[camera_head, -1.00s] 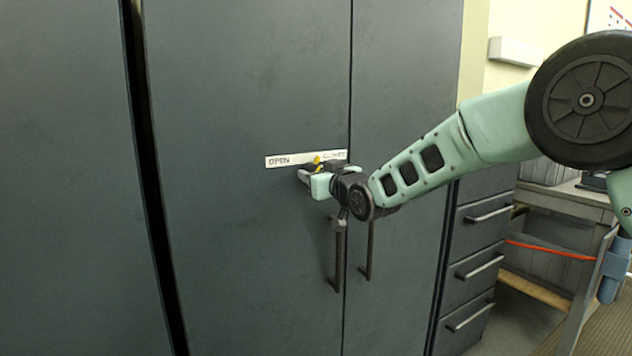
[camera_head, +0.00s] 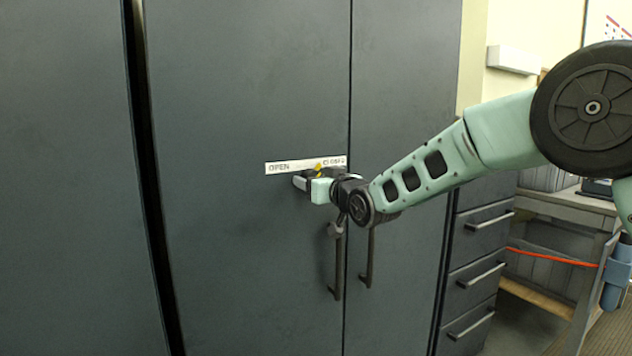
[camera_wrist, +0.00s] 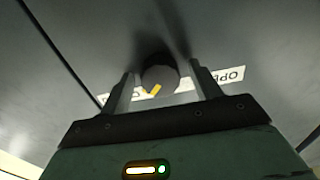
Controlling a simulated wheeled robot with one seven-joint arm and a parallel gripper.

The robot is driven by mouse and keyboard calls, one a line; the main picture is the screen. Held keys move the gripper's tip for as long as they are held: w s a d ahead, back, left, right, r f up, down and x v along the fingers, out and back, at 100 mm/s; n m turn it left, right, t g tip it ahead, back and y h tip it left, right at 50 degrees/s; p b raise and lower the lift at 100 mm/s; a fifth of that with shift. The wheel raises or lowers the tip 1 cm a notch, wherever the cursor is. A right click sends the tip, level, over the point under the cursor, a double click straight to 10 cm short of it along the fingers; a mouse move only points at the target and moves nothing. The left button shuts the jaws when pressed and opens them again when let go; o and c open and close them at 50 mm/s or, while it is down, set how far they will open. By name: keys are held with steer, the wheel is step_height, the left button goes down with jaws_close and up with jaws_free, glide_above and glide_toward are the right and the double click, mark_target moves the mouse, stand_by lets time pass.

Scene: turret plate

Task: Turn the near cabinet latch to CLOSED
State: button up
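The near cabinet latch is a dark round knob (camera_wrist: 159,76) with a yellow pointer mark, below a white label strip (camera_head: 280,168) reading OPEN at left and CLOSED at right. In the head view the yellow mark shows at the strip's lower edge, toward the CLOSED side. In the wrist view the label is upside down and the mark points at the strip, slanting to the CLOSED side. My gripper (camera_wrist: 165,90) is open, one finger on each side of the knob, with a gap showing on both sides. In the head view my gripper (camera_head: 306,184) hides most of the knob.
Two vertical door handles (camera_head: 337,262) hang just below my gripper, beside the door seam. Drawers (camera_head: 478,268) and a desk (camera_head: 565,205) stand to the right. An orange cable (camera_head: 550,256) crosses there. The cabinet front at left is clear.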

steer(key=b+v, duration=0.3)
steer(key=v, duration=1.4)
steer(key=shift+s, duration=0.2)
steer(key=shift+d, duration=0.15)
steer(key=s+d+f+g+h+p, duration=0.1)
steer(key=s+f+g+h+p, duration=0.3)
steer(key=s, duration=0.5)
steer(key=s+d+f+g+h+p, duration=0.1)
steer(key=s+f+g+p, duration=0.1)
steer(key=s+f+g, duration=0.5)
steer(key=s+d+g+h+p, duration=0.1)
steer(key=s+d+g+h, duration=0.1)
steer(key=s, duration=0.7)
steer(key=s+d+n+g+h+p, duration=0.1)
steer(key=s+d, duration=0.4)
steer(key=s, duration=0.5)
steer(key=shift+s+d+f+g+h+p, duration=0.35)
steer(key=shift+g+h+p, duration=0.15)
steer(key=shift+h, duration=0.2)
